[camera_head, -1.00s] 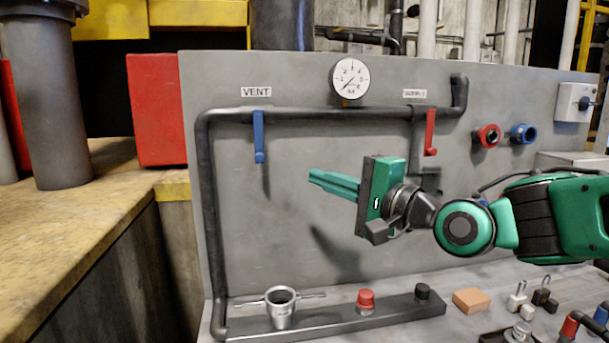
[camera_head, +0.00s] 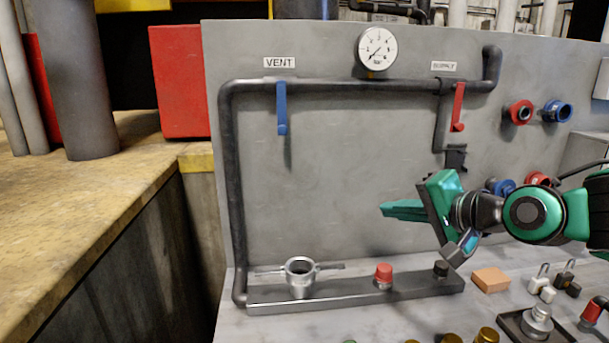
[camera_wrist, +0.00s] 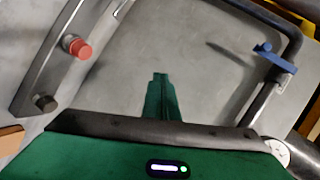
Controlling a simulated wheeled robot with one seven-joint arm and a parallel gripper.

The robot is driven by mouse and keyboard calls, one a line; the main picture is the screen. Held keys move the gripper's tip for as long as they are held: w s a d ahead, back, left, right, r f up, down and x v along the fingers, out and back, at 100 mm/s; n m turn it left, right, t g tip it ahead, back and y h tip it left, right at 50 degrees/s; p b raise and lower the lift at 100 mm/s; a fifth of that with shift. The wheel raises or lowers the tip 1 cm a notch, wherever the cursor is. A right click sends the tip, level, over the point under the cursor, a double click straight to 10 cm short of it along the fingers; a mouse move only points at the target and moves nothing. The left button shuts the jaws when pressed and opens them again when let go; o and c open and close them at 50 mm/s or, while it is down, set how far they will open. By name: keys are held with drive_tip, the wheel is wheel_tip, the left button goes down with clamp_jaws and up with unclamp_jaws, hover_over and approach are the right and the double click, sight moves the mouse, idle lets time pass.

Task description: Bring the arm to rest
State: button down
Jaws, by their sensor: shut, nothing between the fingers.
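My gripper (camera_head: 388,210) is green, with its fingers together and pointing left in the head view. It is in free air in front of the grey panel (camera_head: 345,180), above the right part of the bench rail. In the wrist view my gripper (camera_wrist: 160,78) shows its closed fingers against the bare panel, with nothing between them. My arm reaches in from the right edge of the head view.
The rail (camera_head: 340,293) carries a steel fitting with side handles (camera_head: 300,277), a red button (camera_head: 383,273) and a black knob (camera_head: 441,268). A blue vent lever (camera_head: 282,108) and red lever (camera_head: 458,107) hang down. An orange block (camera_head: 490,280) and padlocks lie right. The panel's middle is clear.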

drive_tip(key=s+d+f+n+g+h, duration=0.1)
drive_tip(key=s+d+f+g+h, duration=0.2)
drive_tip(key=s+d+f, duration=0.4)
drive_tip(key=s+d+f+n+g+h, duration=0.1)
drive_tip(key=s+d+f+g+h, duration=0.15)
drive_tip(key=d+f, duration=0.5)
drive_tip(key=s+d+f+g, duration=0.1)
drive_tip(key=s+d+g, duration=0.2)
drive_tip(key=s, duration=0.5)
drive_tip(key=s+d+g, duration=0.3)
drive_tip(key=s, duration=0.5)
drive_tip(key=shift+d+f+n, duration=0.3)
drive_tip(key=shift+d+f, duration=0.05)
drive_tip(key=shift+g, duration=0.25)
